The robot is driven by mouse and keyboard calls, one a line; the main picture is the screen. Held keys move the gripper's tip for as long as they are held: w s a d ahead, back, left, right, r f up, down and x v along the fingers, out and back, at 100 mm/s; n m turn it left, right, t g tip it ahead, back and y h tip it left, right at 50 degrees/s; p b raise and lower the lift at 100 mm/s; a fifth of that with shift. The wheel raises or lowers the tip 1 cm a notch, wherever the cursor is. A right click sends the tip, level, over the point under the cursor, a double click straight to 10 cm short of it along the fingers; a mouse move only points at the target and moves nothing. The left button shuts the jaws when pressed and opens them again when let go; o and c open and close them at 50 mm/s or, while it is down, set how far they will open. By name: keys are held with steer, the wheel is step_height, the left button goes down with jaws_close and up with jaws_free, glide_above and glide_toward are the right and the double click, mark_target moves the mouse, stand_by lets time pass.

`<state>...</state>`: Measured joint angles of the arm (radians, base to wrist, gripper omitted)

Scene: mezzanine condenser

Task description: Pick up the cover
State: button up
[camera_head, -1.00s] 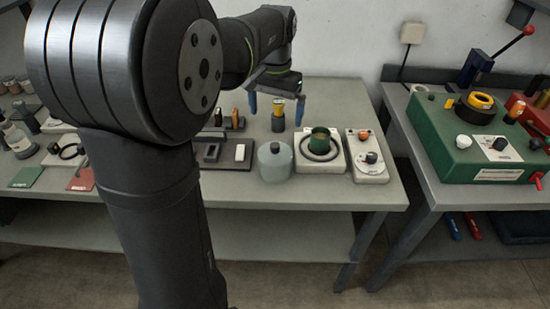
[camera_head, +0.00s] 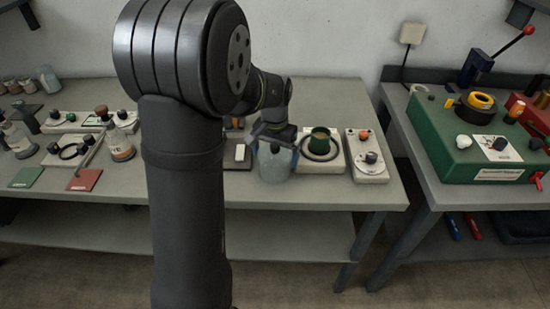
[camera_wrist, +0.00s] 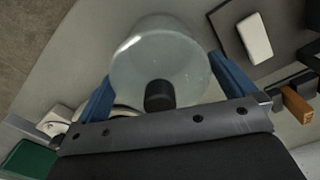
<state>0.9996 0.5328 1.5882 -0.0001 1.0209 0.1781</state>
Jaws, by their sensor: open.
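The cover (camera_head: 275,168) is a pale grey-blue, rounded piece with a black knob, standing on the table just left of the white base with the green cup. In the wrist view the cover (camera_wrist: 160,60) looks glossy and its dark knob (camera_wrist: 160,95) faces the camera. My gripper (camera_head: 276,146) is over the cover, pointing down. In the wrist view, the blue fingers of my gripper (camera_wrist: 165,88) are apart, one on each side of the cover. Whether they touch it cannot be told. The knob is hidden behind the gripper in the head view.
A white base with a green cup (camera_head: 320,138) stands close to the right of the cover, and a white control box (camera_head: 369,160) beyond it. A dark tray with a white block (camera_head: 240,153) is close on the left. The table front is clear.

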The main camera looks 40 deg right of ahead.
steer(key=shift+f, duration=0.55)
steer(key=c, duration=0.7)
steer(key=shift+r, duration=0.1)
